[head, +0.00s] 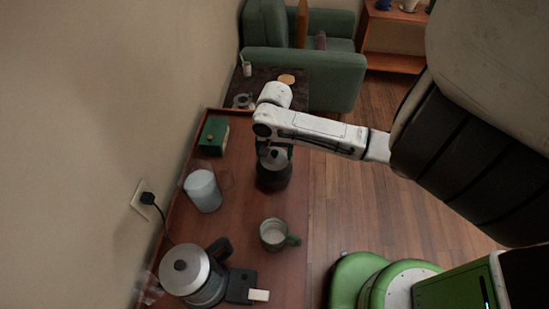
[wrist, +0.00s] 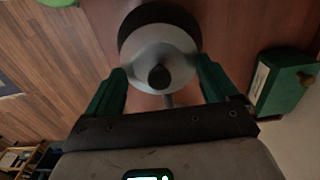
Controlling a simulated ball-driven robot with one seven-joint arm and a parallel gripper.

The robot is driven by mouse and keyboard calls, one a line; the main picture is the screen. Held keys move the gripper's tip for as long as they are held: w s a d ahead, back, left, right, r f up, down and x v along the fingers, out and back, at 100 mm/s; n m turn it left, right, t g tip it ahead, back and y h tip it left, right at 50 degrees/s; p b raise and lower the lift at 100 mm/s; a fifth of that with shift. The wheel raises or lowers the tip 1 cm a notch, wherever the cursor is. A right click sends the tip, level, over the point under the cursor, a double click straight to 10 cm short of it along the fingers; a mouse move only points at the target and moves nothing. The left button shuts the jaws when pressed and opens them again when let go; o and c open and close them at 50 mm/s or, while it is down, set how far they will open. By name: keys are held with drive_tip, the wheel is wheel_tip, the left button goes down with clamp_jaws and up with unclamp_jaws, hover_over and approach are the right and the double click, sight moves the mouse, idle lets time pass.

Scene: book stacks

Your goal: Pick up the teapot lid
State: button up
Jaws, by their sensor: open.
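A dark pot (head: 273,178) with a grey, domed lid (head: 272,157) and a dark knob stands upright on the wooden sideboard (head: 245,205). In the wrist view the grey lid (wrist: 176,60) with its round black knob (wrist: 159,77) is in the centre, and the dark pot (wrist: 150,15) shows behind it. My gripper (wrist: 161,66) is open, with one green finger on each side of the lid. The fingers appear apart from the knob. In the head view my gripper (head: 275,149) is at the pot's top and partly hides the lid.
A green box (head: 213,136), a white cylinder (head: 203,191), a green mug (head: 273,235) and a silver kettle (head: 187,271) stand on the sideboard. The wall is close at left. A green armchair (head: 330,75) stands beyond.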

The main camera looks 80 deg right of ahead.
drive_tip(key=shift+a+f, duration=0.15)
clamp_jaws()
idle(0.4)
